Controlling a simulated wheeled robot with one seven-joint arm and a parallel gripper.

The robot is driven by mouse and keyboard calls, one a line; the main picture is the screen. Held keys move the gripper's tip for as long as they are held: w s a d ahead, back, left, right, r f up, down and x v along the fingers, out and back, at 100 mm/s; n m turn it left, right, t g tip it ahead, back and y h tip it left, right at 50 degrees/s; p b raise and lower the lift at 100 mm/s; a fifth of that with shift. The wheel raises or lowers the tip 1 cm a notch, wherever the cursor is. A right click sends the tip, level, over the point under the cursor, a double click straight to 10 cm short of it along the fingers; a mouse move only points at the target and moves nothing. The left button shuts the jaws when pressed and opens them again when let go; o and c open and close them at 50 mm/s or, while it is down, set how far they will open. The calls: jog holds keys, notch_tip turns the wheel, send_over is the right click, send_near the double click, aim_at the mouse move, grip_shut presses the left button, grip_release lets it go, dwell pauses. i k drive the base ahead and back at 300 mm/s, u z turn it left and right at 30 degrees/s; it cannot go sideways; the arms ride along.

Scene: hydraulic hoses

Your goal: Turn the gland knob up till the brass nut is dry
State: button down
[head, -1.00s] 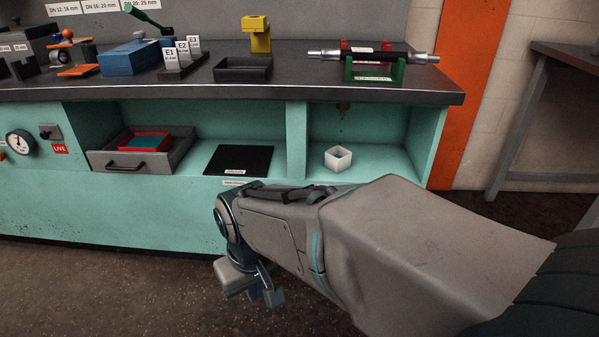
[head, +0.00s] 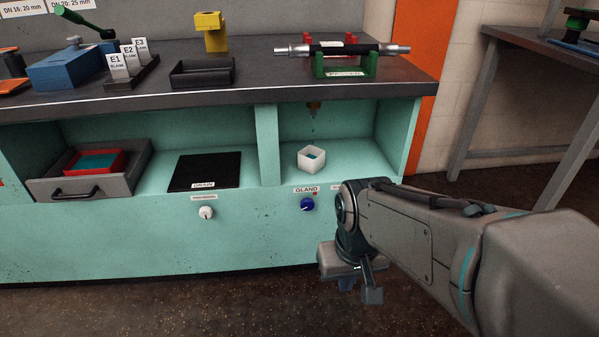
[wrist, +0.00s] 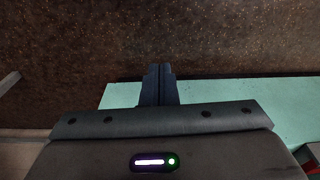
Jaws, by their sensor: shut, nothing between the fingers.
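The gland knob (head: 307,205) is a blue round knob with a white pointer on the teal front panel, under the label "GLAND". The brass nut (head: 314,105) hangs under the worktop in the right-hand bay, with dark drops below it. In the wrist view my gripper (wrist: 159,72) is shut and empty, pointing toward the floor beside the teal panel.
A white knob (head: 206,212) sits left of the gland knob. A drawer (head: 90,180) with a red tray stands out at the left. A hose in a green cradle (head: 345,65) lies on the worktop. The floor before the panel is clear.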

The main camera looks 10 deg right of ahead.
aim_at(306, 204)
jog(key=k, duration=0.5)
jog(key=u, duration=1.6)
jog(key=i, duration=1.05)
jog(key=z, duration=2.3)
